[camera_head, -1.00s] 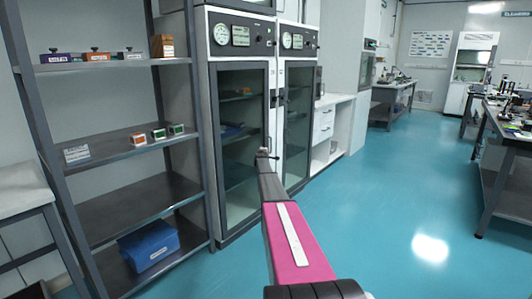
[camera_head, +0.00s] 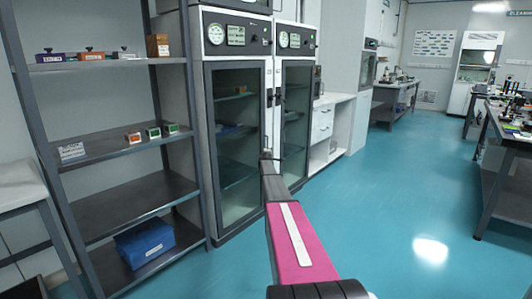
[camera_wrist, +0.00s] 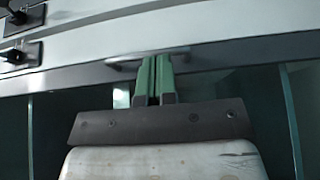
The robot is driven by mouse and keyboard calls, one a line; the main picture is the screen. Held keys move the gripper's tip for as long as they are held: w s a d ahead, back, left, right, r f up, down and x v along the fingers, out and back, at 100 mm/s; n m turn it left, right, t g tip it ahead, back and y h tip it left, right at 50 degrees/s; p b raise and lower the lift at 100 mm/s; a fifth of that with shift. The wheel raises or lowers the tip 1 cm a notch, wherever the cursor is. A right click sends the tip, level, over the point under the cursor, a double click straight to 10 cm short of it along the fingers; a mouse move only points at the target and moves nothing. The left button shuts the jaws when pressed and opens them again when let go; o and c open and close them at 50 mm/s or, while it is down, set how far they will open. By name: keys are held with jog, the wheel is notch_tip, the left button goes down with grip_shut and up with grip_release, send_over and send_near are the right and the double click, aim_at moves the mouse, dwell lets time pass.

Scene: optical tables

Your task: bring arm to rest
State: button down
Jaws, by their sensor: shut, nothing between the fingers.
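My arm (camera_head: 298,245), with a pink panel and a pale strip, reaches forward from the bottom of the head view toward two glass-fronted cabinets. Its far end appears small in front of the cabinet doors. In the wrist view, my gripper (camera_wrist: 154,62) shows two green fingers side by side, shut and empty. They overlap a grey door frame and a pale handle-like bar (camera_wrist: 122,65) in the picture. I cannot tell whether they touch it.
The left cabinet (camera_head: 238,150) and right cabinet (camera_head: 296,120) look closed. A grey shelf unit (camera_head: 125,145) with small boxes and a blue box (camera_head: 145,243) stands left. A workbench (camera_head: 510,135) stands right. The blue floor (camera_head: 380,200) between is clear.

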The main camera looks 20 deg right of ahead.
jog(key=s+d, duration=0.3)
jog(key=s, duration=0.3)
